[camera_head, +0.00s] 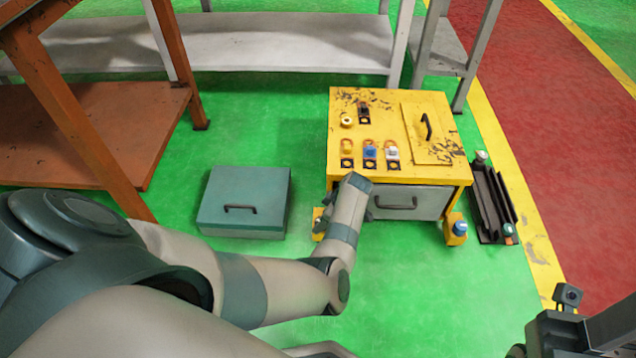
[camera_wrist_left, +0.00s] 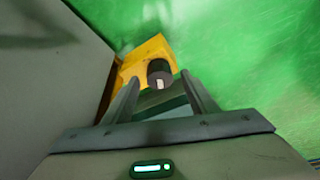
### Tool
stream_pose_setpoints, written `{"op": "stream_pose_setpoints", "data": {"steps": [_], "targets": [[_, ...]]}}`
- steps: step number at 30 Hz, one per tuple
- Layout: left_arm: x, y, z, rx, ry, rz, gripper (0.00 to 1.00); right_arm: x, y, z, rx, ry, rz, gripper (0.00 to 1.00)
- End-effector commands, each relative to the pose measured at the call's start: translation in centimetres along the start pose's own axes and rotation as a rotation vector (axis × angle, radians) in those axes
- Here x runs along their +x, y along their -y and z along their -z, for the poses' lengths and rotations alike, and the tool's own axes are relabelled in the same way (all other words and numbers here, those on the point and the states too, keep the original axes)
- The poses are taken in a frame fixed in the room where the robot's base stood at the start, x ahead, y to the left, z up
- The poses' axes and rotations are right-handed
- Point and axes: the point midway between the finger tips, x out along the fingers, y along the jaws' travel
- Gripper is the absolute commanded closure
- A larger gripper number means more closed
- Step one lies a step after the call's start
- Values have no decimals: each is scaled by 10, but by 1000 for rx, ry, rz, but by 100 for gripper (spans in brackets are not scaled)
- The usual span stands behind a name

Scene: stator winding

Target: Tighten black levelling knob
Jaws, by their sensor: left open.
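The black levelling knob (camera_wrist_left: 159,72) sits on a yellow bracket (camera_wrist_left: 148,50) in the left wrist view. My left gripper (camera_wrist_left: 160,78) is open, with its fingertips on either side of the knob's near end. I cannot tell whether they touch it. In the head view the yellow bracket (camera_head: 318,222) shows at the front left foot of the yellow cabinet (camera_head: 385,125).
A blue knob (camera_head: 460,228) stands on the cabinet's right bracket. A grey drawer with a handle (camera_head: 396,204) is under the yellow top. A teal box (camera_head: 243,200) lies left of the cabinet, and a dark rack (camera_head: 490,205) stands right. Green floor in front is clear.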

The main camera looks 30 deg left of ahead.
Motion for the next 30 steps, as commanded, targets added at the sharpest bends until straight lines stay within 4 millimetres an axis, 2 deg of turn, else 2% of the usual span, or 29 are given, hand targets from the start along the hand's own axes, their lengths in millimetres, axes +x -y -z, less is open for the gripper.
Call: {"op": "stream_pose_setpoints", "data": {"steps": [12,17,18,30], "targets": [[2,0,-3,-1,0,0,47,2,1,-1,5,-6,-1,69],[2,0,-3,-1,0,0,85,1,1,-1,5,-6,-1,69],[2,0,-3,-1,0,0,88,1,1,-1,5,-6,-1,69],[0,0,-2,40,0,-17,88,6,0,2,0,-7,0,69]]}}
